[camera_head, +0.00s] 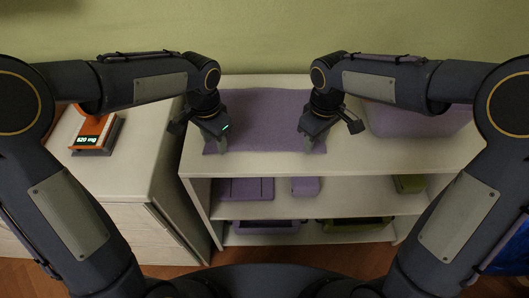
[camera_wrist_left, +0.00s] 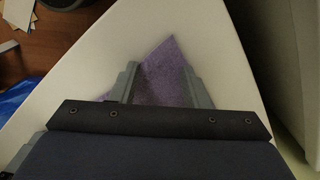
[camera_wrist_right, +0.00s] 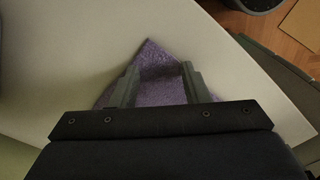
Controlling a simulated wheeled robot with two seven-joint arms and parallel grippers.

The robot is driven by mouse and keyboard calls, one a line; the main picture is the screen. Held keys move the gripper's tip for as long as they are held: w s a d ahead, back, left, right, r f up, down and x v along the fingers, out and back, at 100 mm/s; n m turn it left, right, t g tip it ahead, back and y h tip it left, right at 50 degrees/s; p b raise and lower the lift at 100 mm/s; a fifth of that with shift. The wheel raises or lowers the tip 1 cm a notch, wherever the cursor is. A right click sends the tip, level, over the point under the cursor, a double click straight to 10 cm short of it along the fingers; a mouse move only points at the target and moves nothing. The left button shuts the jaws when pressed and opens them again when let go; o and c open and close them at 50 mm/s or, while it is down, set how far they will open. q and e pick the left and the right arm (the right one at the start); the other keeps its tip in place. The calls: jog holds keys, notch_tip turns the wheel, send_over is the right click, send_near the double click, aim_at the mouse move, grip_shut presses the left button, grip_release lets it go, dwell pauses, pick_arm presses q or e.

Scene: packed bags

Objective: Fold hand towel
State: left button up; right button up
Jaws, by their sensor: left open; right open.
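The purple hand towel (camera_head: 263,108) lies flat and spread out on the white shelf top. My left gripper (camera_head: 222,146) is over the towel's near left corner. In the left wrist view, the towel corner (camera_wrist_left: 165,72) shows between the open fingers (camera_wrist_left: 158,75). My right gripper (camera_head: 304,145) is over the near right corner. In the right wrist view, that corner (camera_wrist_right: 155,60) lies between the open fingers (camera_wrist_right: 158,78). Whether the fingertips touch the cloth cannot be told. My wrists hide parts of the towel's sides.
A purple bin (camera_head: 415,120) stands on the shelf top (camera_head: 350,157) to the right. Lower shelves hold folded purple cloth (camera_head: 245,189), a purple item (camera_head: 305,187) and green items (camera_head: 409,184). A scale with an orange object (camera_head: 92,128) stands on the left cabinet.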

jog(key=shift+f, duration=0.15)
pick_arm(q)
jog(key=shift+c, duration=0.3)
pick_arm(e)
jog(key=shift+c, duration=0.3)
pick_arm(q)
jog(key=shift+f, duration=0.1)
grip_shut()
pick_arm(e)
jog(key=shift+f, duration=0.1)
grip_shut()
pick_arm(q)
jog(key=shift+a, duration=0.1)
pick_arm(e)
jog(key=shift+d, duration=0.1)
